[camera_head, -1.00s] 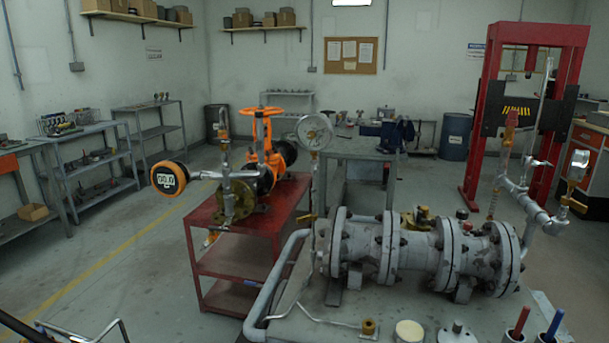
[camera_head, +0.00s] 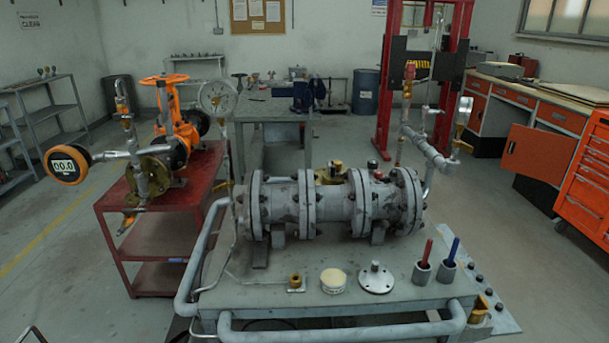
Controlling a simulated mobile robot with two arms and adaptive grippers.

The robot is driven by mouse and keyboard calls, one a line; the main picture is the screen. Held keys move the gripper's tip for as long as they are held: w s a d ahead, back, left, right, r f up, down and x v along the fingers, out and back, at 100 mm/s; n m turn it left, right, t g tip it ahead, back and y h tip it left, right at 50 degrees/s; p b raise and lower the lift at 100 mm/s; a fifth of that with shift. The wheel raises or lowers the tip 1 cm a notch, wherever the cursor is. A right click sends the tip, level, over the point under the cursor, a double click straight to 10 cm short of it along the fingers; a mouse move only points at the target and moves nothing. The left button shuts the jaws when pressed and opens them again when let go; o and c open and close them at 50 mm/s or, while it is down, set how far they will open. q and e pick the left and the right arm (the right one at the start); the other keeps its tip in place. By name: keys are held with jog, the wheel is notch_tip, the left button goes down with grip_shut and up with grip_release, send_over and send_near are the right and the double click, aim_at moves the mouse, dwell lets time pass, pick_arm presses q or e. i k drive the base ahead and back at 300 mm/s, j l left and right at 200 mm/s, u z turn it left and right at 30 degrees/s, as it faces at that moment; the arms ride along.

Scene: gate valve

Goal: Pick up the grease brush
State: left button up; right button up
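Two small grey cups stand at the front right of the grey work cart (camera_head: 225,293). One holds a red-handled tool (camera_head: 427,252), the other a blue-handled tool (camera_head: 454,249). Both handles point up, and their lower ends are hidden inside the cups. I cannot tell which of them, if either, is the grease brush. Neither of my grippers shows in the head view.
A grey flanged valve body (camera_head: 335,205) lies along the cart behind the cups. A brass fitting (camera_head: 295,283), a pale round tin (camera_head: 333,281) and a grey flanged disc (camera_head: 376,279) sit left of the cups. A tubular rail (camera_head: 340,331) runs along the cart's front.

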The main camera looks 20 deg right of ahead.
aim_at(429, 242)
jog(key=z, duration=1.3)
